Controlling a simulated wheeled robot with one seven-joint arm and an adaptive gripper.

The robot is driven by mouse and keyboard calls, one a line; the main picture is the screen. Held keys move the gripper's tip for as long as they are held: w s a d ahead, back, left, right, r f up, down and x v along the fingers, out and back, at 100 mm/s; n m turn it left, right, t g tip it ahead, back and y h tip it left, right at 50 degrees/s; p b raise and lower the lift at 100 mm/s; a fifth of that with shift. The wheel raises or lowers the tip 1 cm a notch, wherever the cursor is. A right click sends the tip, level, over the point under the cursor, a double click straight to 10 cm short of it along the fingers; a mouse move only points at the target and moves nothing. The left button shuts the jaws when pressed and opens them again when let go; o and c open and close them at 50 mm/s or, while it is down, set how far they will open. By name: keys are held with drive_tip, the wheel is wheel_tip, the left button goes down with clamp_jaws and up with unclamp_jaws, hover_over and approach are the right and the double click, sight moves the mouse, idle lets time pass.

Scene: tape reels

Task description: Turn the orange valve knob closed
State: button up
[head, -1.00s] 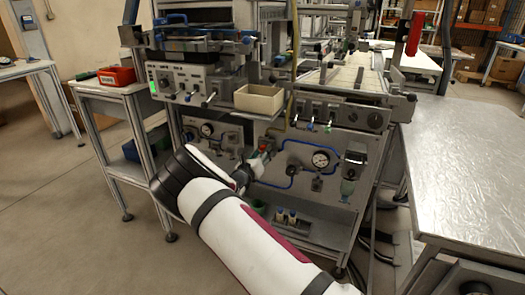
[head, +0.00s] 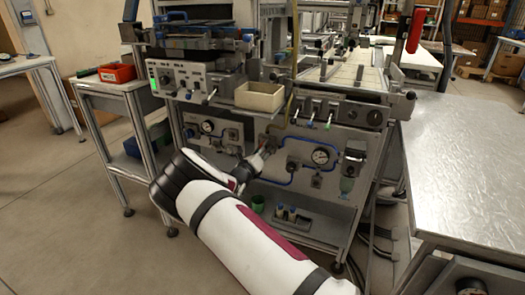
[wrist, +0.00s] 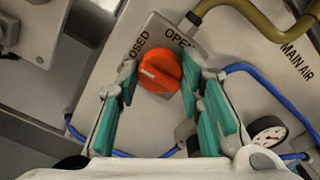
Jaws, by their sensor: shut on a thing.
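The orange valve knob (wrist: 158,73) sits on a light grey panel in the wrist view. It has a pale mark on its left part. The word OPEN is printed above it to the right, and CLOSED, partly hidden, above it to the left. My gripper (wrist: 160,80) has one teal-padded finger on each side of the knob and is shut on it. In the head view my gripper (head: 261,157) reaches the middle of the machine's front panel (head: 335,190). There the knob is too small and covered to make out clearly.
A blue hose (wrist: 240,75) and a gauge (wrist: 266,131) lie right of the knob, and a yellow-brown pipe (wrist: 250,18) passes above. A beige bin (head: 260,96) stands on the ledge above my gripper. A metal-topped table (head: 465,160) is at the right.

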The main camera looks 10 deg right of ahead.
drive_tip(key=o, duration=1.2)
drive_tip(key=shift+c, duration=0.2)
drive_tip(key=shift+a, duration=0.1)
drive_tip(key=v, duration=1.2)
drive_tip(key=shift+f, duration=0.1)
